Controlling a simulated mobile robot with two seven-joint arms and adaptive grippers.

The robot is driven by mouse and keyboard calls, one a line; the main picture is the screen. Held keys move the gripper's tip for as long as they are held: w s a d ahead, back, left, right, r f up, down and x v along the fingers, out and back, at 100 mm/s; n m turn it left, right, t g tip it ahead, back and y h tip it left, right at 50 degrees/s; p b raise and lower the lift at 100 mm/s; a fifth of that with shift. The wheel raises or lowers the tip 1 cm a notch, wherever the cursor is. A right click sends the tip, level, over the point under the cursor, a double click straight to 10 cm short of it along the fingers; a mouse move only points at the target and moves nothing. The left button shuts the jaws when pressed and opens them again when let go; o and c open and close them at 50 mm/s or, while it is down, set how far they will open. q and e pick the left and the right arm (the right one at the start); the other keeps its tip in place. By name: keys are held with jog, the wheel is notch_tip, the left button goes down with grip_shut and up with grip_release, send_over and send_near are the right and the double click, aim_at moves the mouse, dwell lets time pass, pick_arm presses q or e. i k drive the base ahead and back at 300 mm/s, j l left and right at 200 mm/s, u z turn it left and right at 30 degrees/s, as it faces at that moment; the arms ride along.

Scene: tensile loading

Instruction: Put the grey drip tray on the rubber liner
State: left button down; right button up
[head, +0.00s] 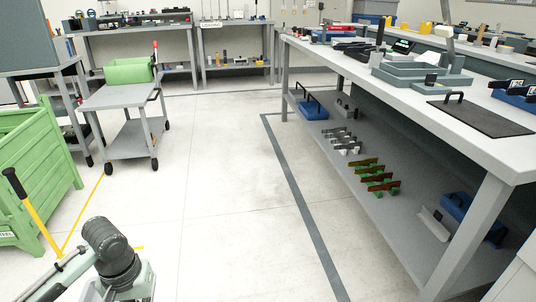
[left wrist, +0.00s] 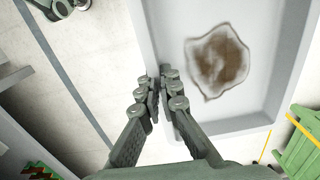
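The grey drip tray (left wrist: 255,105) fills the upper right of the left wrist view, with a brown stain on its floor. My left gripper (left wrist: 166,80) has its fingers close together on the tray's near-left wall, one on each side. The tray hangs above the floor. In the head view my left arm shows at the bottom left, and only a pale sliver of what looks like the tray (head: 92,292) shows beside it. The rubber liner (head: 482,118) looks to be the flat black mat on the right workbench. My right gripper is in neither view.
The workbench (head: 350,66) carries a grey instrument (head: 420,75) and blue-black items behind the liner. Its lower shelf holds red-green brackets (head: 378,178) and blue cases. A green crate (head: 35,165) and a grey cart (head: 120,96) stand left. The middle floor is clear.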

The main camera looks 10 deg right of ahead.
aim_at(485, 119)
jog(key=i+j, duration=0.1)
jog(key=i, duration=2.85)
jog(key=i+z, duration=0.1)
jog(key=z, duration=0.35)
jog(key=i+z, duration=0.15)
jog(key=z, duration=0.3)
jog(key=i+z, duration=0.1)
jog(key=z, duration=3.1)
